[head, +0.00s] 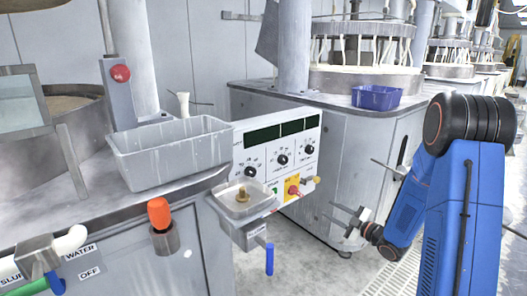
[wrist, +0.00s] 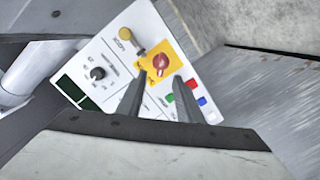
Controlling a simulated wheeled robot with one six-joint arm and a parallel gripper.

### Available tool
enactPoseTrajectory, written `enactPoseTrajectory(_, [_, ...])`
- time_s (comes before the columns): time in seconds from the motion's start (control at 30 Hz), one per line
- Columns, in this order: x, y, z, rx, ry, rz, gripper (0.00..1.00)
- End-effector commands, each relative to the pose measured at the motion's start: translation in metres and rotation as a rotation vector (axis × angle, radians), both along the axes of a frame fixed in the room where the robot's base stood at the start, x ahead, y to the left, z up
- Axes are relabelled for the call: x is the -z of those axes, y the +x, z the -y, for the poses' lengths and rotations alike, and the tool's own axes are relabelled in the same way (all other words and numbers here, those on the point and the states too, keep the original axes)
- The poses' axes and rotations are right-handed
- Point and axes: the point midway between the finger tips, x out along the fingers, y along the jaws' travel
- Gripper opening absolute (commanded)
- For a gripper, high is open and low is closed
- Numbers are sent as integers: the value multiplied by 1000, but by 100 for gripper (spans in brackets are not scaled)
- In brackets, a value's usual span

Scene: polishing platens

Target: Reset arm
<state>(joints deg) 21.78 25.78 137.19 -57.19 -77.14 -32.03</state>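My gripper (head: 338,216) is at the end of my blue arm, low in the right half of the head view, in front of the grey machine cabinet. In the wrist view its two dark fingers (wrist: 160,74) stand apart with nothing held between them. Beyond them is the white control panel (wrist: 110,65) with a red knob on a yellow plate (wrist: 158,62). The same panel (head: 255,140) is in the middle of the head view, left of my gripper, with dark displays and several black knobs. My gripper appears clear of the panel.
A grey tub (head: 170,155) sits on the left bench, with an orange-capped part (head: 159,213) below it. A small metal tray (head: 243,203) juts out below the panel. A blue bin (head: 376,98) stands on the grey cabinet (head: 300,140). Floor shows between the machines.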

Motion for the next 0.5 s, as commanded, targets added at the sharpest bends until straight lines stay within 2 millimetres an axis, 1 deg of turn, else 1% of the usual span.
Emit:
enactPoseTrajectory(0.03, [-8, 2, -1, 21, -20, -13, 33])
enactPoseTrajectory(0.27, [-36, 3, 9, 170, -96, -131, 33])
enactPoseTrajectory(0.37, [-49, -1, 15, 242, -114, -181, 33])
enactPoseTrajectory(0.5, [-67, -13, 23, 343, -125, -253, 33])
